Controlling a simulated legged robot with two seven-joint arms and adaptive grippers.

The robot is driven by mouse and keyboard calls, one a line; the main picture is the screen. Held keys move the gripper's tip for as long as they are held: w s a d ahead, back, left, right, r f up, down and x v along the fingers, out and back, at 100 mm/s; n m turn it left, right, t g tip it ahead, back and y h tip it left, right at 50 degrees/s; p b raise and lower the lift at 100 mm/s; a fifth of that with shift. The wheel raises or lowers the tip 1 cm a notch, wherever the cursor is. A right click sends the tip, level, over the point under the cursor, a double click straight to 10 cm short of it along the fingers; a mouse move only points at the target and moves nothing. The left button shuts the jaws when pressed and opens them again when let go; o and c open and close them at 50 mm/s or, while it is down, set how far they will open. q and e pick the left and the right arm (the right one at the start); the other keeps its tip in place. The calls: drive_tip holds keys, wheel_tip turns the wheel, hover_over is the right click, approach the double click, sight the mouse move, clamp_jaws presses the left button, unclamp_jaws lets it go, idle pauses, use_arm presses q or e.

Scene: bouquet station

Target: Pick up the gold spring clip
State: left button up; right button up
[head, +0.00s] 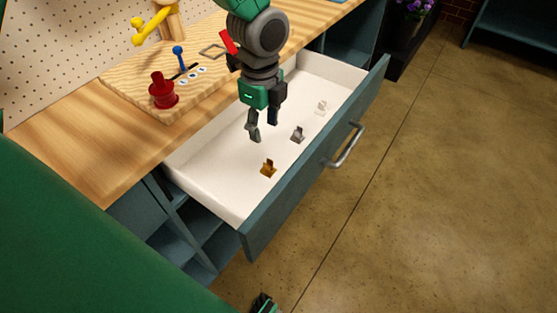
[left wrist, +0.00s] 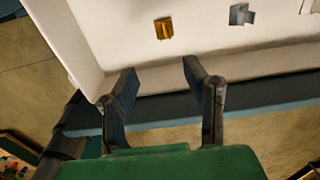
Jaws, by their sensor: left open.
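The gold spring clip (head: 268,168) sits on the white floor of an open drawer (head: 215,196), towards its near end. It also shows in the left wrist view (left wrist: 163,28), beyond the fingertips and roughly in line with the gap between them. My left gripper (head: 262,127) points down over the drawer, with its fingers apart and nothing between them. In the head view it appears above and slightly left of the gold clip, apart from it. A green and black part at the bottom edge of the head view looks like my right gripper (head: 265,303); its fingers cannot be made out.
A silver clip (head: 298,133) and a white clip (head: 321,107) lie farther along the drawer. The drawer's teal front (head: 310,160) has a metal handle (head: 344,146). A wooden board (head: 128,75) with a red piece (head: 163,92) lies on the worktop (head: 75,155).

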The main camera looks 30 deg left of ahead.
use_arm(q)
drive_tip(key=b, duration=0.1)
hover_over(268, 161)
drive_tip(key=f, duration=0.8)
drive_tip(key=shift+s, duration=0.35)
drive_tip(key=shift+a+f+b, duration=0.1)
drive_tip(key=shift+f+b, duration=0.2)
drive_tip(key=shift+f, duration=0.15)
drive_tip(key=f, duration=0.3)
drive_tip(key=f+b, duration=0.1)
drive_tip(key=shift+w+d+f, duration=0.25)
drive_tip(key=shift+w+f, duration=0.1)
drive_tip(key=shift+a, duration=0.15)
clamp_jaws()
